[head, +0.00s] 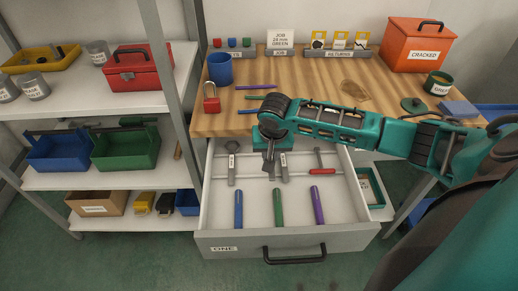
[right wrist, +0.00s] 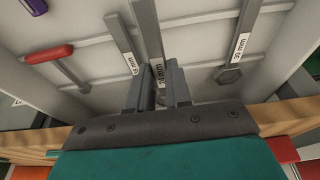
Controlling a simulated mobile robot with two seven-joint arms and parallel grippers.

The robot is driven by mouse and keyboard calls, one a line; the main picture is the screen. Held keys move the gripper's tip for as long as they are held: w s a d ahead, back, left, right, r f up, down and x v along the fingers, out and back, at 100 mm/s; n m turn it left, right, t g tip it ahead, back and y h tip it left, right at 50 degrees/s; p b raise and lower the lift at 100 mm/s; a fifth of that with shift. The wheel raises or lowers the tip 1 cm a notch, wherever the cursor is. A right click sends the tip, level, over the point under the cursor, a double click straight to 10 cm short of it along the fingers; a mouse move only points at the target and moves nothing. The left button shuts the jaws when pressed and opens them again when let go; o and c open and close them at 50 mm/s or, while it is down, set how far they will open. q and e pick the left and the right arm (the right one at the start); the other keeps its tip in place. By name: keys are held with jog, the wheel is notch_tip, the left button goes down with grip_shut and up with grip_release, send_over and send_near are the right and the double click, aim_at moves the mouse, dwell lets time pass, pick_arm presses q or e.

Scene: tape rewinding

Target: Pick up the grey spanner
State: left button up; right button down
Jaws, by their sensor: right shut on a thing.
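My right gripper (head: 269,163) reaches down into the open drawer (head: 300,238). In the right wrist view its fingers (right wrist: 160,88) are shut on a grey spanner (right wrist: 148,30) labelled 24 mm. In the head view the gripper mostly hides that spanner. I cannot tell whether it is lifted off the drawer's rail. A second grey spanner (head: 284,167) lies close beside the gripper; it also shows in the right wrist view (right wrist: 119,35). Another grey spanner (head: 231,168), labelled 36 mm in the right wrist view (right wrist: 240,42), lies further left. My left gripper is not in view.
A red-handled tool (head: 321,165) lies at the drawer's right. Blue (head: 238,210), green (head: 278,206) and purple (head: 317,205) handles lie along the drawer's front. Shelves stand at left.

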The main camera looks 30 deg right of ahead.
jog(key=s+d, duration=0.1)
jog(key=s, duration=0.3)
jog(key=s+d, duration=0.2)
jog(key=s, duration=0.2)
jog(key=s+d, duration=0.2)
jog(key=s, duration=0.1)
jog(key=shift+s+p, duration=0.4)
jog(key=shift+s+d, duration=0.15)
jog(key=shift+s, duration=0.35)
jog(key=shift+r, duration=0.1)
notch_tip(320, 180, up, 7)
jog(key=w+a+r+n, duration=0.3)
jog(key=w+a+r, duration=0.1)
jog(key=a, duration=0.5)
jog(key=w+a+r+n+y, duration=0.1)
jog(key=w+a+r+n, duration=0.2)
jog(key=a+r, duration=0.3)
jog(key=w+a, duration=0.1)
jog(key=a, duration=0.2)
jog(key=shift+w+a+r+t+y, duration=0.2)
jog(key=shift+w+r+t+y, duration=0.05)
jog(key=shift+w+t+y, duration=0.1)
jog(key=shift+s, duration=0.1)
